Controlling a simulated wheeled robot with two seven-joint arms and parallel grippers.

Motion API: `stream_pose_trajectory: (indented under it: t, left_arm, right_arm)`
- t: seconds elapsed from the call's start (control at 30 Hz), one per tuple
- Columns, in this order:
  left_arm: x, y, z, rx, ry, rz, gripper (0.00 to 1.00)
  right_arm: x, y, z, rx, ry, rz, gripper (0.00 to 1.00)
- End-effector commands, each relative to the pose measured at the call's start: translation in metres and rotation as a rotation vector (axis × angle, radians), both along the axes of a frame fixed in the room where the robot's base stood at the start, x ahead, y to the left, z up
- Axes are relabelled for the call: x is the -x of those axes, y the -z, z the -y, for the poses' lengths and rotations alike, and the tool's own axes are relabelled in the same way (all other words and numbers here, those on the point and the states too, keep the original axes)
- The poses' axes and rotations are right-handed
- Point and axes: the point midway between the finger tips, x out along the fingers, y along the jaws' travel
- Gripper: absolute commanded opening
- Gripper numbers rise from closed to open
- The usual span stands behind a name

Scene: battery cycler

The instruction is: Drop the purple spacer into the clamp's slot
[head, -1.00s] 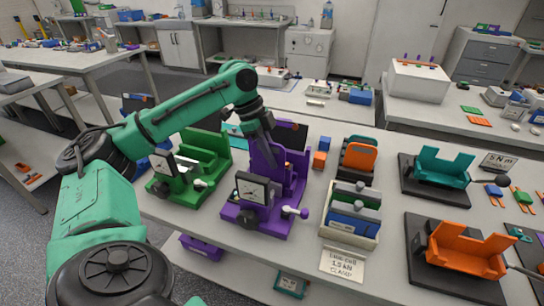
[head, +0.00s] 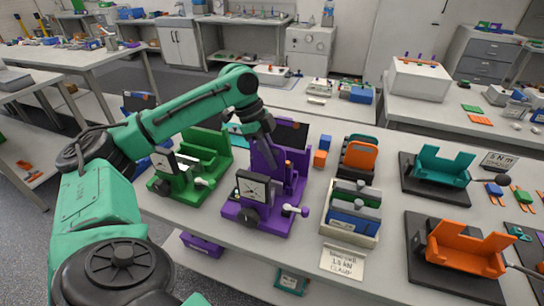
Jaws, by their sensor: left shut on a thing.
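How deep the spacer sits relative to the slot I cannot tell. My right gripper is not in view.
A green clamp (head: 182,186) stands close to the left of the purple one. To the right are a tray of cells (head: 345,236), small blue and orange blocks (head: 320,158), and teal (head: 444,168) and orange (head: 464,250) holders on dark bases. A label card (head: 342,262) lies in front.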

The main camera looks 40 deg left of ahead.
Motion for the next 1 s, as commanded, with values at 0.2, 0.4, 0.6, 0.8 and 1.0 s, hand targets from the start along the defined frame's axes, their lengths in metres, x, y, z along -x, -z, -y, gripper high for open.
stream_pose_trajectory:
  t: [0.2, 0.4, 0.6, 0.8, 1.0]
  left_arm:
    - [0.0007, 0.0048, 0.0, -0.001, 0.001, -0.005, 0.0]
    - [0.0015, 0.009, 0.0003, -0.001, 0.001, -0.009, 0.0]
    - [0.0016, 0.0097, 0.0004, 0.0, 0.001, -0.011, 0.45]
    - [0.0015, 0.0102, 0.0002, -0.001, 0.001, -0.011, 0.45]
    - [0.0015, 0.0106, 0.0002, -0.001, 0.0, -0.012, 0.45]
  right_arm:
    - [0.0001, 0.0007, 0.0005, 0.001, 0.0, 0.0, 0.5]
    - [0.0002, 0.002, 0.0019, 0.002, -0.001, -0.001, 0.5]
    - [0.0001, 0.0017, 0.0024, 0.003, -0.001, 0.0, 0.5]
    - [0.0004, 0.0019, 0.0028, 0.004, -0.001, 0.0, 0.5]
    - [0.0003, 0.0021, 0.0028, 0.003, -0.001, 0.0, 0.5]
